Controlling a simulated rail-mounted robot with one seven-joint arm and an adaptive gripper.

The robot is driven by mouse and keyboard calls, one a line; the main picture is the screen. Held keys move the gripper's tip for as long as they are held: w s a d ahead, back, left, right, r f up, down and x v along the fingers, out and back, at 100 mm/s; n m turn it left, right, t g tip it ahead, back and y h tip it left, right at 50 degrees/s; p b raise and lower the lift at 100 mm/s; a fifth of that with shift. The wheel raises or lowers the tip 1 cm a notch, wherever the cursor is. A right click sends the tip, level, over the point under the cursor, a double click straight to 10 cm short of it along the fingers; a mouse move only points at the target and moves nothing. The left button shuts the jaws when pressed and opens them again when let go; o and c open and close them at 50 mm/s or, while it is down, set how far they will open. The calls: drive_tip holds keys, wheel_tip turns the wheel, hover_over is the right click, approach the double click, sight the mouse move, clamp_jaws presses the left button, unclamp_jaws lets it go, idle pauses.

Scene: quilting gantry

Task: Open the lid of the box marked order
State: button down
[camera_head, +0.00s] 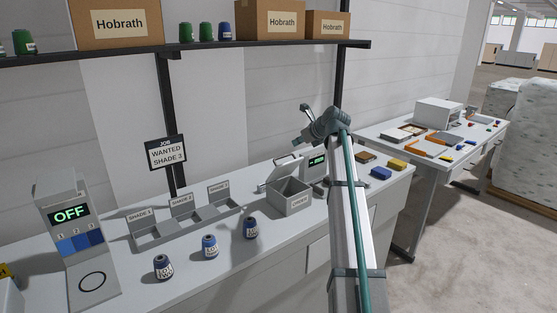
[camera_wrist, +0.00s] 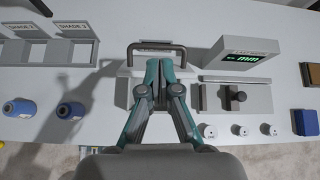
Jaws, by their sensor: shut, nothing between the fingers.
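The grey order box (camera_head: 292,205) stands on the bench in the head view, its top open and its inside showing. Its light grey lid (camera_head: 279,171) is raised and tilted up at the back of the box. In the wrist view a dark U-shaped handle (camera_wrist: 142,46) shows just beyond my fingertips. My gripper (camera_wrist: 158,64) is shut and empty, its tips between the two legs of the handle in the picture. I cannot tell whether they touch it.
A shelf (camera_head: 220,46) runs above the bench.

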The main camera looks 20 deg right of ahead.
sight(282, 166)
drive_tip(key=shift+m+g, duration=0.5)
drive_tip(key=shift+g, duration=0.1)
drive_tip(key=p+x, duration=0.1)
drive_tip(key=x, duration=0.2)
drive_tip(key=s+f+x, duration=0.1)
drive_tip(key=x, duration=0.2)
drive_tip(key=p+x, duration=0.1)
drive_tip(key=x, duration=0.2)
drive_tip(key=shift+f+p, duration=0.3)
drive_tip(key=shift+f, duration=0.35)
